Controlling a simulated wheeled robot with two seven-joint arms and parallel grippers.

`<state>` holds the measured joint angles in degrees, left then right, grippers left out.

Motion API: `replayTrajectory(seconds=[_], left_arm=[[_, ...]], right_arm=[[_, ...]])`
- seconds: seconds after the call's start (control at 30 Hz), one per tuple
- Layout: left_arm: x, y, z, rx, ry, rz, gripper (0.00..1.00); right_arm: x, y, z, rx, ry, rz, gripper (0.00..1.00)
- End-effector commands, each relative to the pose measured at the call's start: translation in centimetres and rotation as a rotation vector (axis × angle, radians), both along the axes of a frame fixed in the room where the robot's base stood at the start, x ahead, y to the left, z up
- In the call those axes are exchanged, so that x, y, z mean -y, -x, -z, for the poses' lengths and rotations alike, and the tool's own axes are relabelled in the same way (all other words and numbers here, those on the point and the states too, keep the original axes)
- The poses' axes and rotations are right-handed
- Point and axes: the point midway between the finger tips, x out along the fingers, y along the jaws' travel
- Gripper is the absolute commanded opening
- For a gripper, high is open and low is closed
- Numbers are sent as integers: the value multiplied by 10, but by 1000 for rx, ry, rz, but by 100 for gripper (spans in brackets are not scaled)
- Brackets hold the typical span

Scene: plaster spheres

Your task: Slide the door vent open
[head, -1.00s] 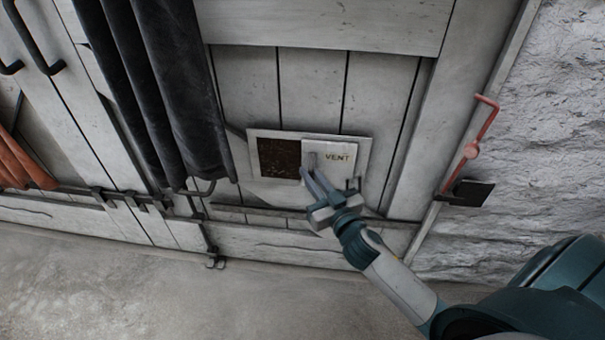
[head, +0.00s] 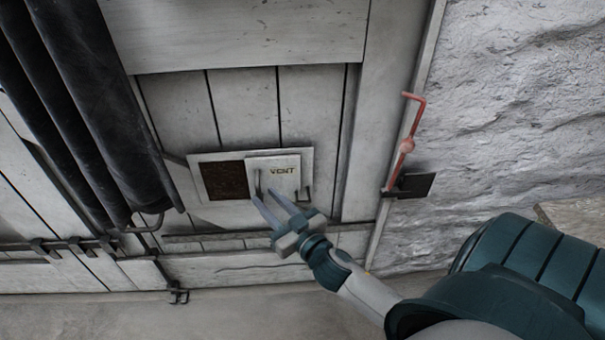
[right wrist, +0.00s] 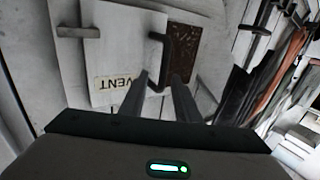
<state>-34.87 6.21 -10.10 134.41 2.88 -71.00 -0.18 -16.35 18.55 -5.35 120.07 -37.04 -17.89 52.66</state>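The door vent is a pale frame (head: 223,156) low on the grey plank door. Its sliding panel (head: 285,163), marked VENT, covers the right part, and a dark rusty grille (head: 225,180) shows on the left. The panel has a small upright handle near its left edge; this handle (right wrist: 160,50) shows in the right wrist view. My right gripper (head: 265,196) is open at the handle's lower end. In the right wrist view its two fingers (right wrist: 160,78) stand apart, with the handle's end between or just beyond them; contact is unclear. My left gripper is out of view.
Dark rolled hangings (head: 95,110) hang left of the vent. A red crank rod (head: 407,145) with a dark bracket (head: 412,186) stands at the right, beside a rough white wall (head: 510,100). A dark latch bar (head: 60,245) runs along the lower left.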

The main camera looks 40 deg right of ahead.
Motion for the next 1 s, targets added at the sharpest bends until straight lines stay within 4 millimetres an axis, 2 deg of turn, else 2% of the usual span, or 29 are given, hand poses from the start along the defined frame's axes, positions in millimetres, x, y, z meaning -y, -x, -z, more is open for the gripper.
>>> replayTrajectory(seconds=[0.6,0.8,1.0], left_arm=[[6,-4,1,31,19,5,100],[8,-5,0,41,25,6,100],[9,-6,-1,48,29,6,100]], right_arm=[[1,106,1,-3,0,3,29],[1,129,1,-2,1,4,29],[1,138,0,0,2,3,29]])
